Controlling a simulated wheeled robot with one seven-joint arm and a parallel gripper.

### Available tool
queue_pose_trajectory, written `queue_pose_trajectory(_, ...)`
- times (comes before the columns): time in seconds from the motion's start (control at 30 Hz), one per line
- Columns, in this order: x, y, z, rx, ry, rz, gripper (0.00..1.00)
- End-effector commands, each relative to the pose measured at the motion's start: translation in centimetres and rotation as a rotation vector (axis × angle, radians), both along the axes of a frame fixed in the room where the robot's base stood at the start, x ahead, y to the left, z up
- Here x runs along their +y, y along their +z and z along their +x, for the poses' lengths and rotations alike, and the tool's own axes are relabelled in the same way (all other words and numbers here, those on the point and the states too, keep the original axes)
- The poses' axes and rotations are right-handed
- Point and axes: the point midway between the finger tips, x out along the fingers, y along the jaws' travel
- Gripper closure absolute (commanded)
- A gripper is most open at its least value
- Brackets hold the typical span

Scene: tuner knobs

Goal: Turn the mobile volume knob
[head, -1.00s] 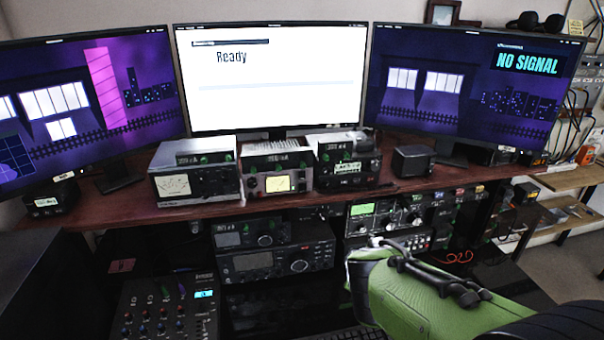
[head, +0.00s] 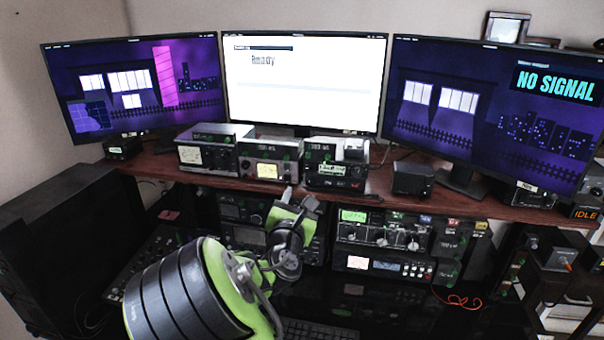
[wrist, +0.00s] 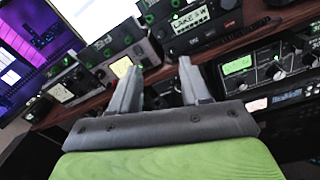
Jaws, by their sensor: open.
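I cannot tell for sure which unit the task calls the mobile, and its volume knob is too small to make out. A small black radio (head: 337,176) with a lit display sits on the wooden shelf; it also shows at the top of the wrist view (wrist: 203,27). More black radios (head: 243,235) sit under the shelf, partly hidden by my arm. My gripper (head: 297,199) is in front of the shelf edge, below the black radio. In the wrist view its two fingers (wrist: 158,75) are apart, pointing toward the shelf edge, with nothing visible between them.
Two silver-topped units with lit meters (head: 208,152) stand left of the black radio. A black cube speaker (head: 412,178) stands to its right. The wooden shelf (head: 455,203) overhangs a lower rack unit (head: 384,236) with several knobs. Monitors (head: 305,85) stand behind.

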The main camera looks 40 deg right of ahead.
Motion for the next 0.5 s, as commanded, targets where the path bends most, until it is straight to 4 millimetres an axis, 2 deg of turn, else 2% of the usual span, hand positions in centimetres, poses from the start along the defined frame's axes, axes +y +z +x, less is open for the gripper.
queue_pose_trajectory(0.3,-6.3,0.1,5.1,-0.002,-0.005,-0.001,0.54)
queue_pose_trajectory(0.5,-9.5,0.0,7.9,0.0,-0.003,0.001,0.54)
